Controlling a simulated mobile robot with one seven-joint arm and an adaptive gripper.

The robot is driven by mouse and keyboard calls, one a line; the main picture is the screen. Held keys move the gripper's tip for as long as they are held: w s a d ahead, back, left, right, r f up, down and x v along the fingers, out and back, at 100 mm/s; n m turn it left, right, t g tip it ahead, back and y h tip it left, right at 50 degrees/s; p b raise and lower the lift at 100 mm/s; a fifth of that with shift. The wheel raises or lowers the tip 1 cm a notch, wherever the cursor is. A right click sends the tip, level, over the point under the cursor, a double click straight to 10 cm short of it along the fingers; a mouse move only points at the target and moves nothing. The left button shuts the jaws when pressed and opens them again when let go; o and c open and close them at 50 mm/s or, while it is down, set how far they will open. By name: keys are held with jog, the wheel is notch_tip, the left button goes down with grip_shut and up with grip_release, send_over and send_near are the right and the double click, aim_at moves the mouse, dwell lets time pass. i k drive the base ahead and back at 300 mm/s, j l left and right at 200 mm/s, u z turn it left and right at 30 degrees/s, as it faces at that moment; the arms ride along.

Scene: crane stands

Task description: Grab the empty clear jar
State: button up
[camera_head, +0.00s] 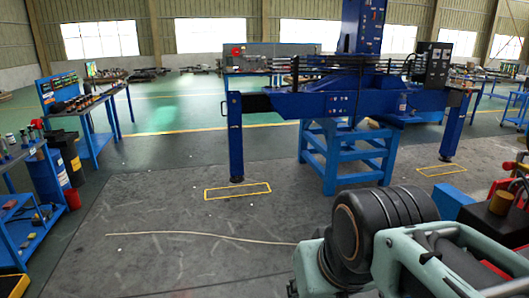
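I cannot make out an empty clear jar in this view. Small items stand on the blue workbench (28,157) at the left edge, too small to tell apart. A brown cylinder (501,203) sits at the right edge among red and blue parts; it does not look clear. My arm's pale green links and black joint fill the lower right and hide what lies behind them. My gripper's fingertips do not show.
A large blue crane stand (341,104) on legs stands mid-right, with a blue frame (348,150) under it. A table with tools (85,103) stands at left, near a dark bin (68,160). A thin pale cord (200,235) lies on the open grey floor.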

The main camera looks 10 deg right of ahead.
aim_at(505, 193)
jog(key=i+z, duration=0.2)
jog(key=z, duration=0.2)
jog(key=i+z, duration=0.2)
jog(key=z, duration=0.2)
jog(key=i+j+z, duration=0.15)
jog(key=z, duration=0.25)
jog(key=i+j+z, duration=0.15)
jog(key=z, duration=0.3)
jog(key=i+j+z, duration=0.1)
jog(key=j+z, duration=0.3)
jog(key=i+j+z, duration=0.15)
jog(key=z, duration=0.25)
jog(key=i+j+z, duration=0.15)
jog(key=z, duration=0.25)
jog(key=i+j+z, duration=0.1)
jog(key=j+z, duration=0.3)
jog(key=i+j+z, duration=0.1)
jog(key=j+z, duration=0.25)
jog(key=i+j, duration=0.1)
jog(key=j, duration=0.5)
jog(key=i+j, duration=0.1)
jog(key=j, duration=0.5)
jog(key=l+z, duration=0.35)
jog(key=l, duration=0.25)
